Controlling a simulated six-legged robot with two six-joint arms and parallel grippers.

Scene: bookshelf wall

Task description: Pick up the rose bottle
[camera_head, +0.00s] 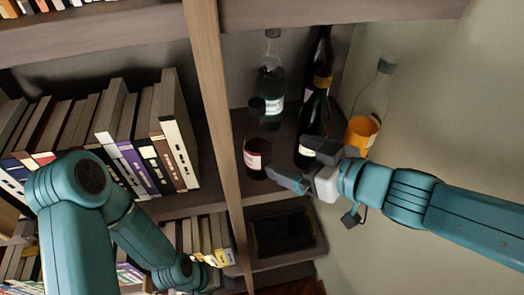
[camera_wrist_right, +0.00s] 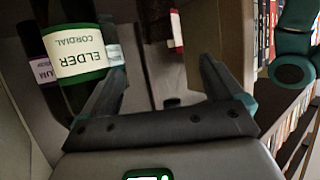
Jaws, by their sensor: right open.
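No label in view reads rose, so I cannot tell which bottle is the rose one. On the right-hand shelf stand a clear bottle (camera_head: 271,82) with a pale label, a dark bottle (camera_head: 314,115) with another dark one behind it, and a short dark red container (camera_head: 256,158). My right gripper (camera_head: 306,168) is open and empty in front of the dark bottle's lower part. In the right wrist view its fingers (camera_wrist_right: 165,88) are spread; a bottle labelled ELDER CORDIAL (camera_wrist_right: 80,58), upside down in the picture, is beside the left finger. My left gripper is out of view.
A wooden upright (camera_head: 218,100) separates the bottles from a row of books (camera_head: 130,140). A dark tray-like thing (camera_head: 282,230) lies on the shelf below.

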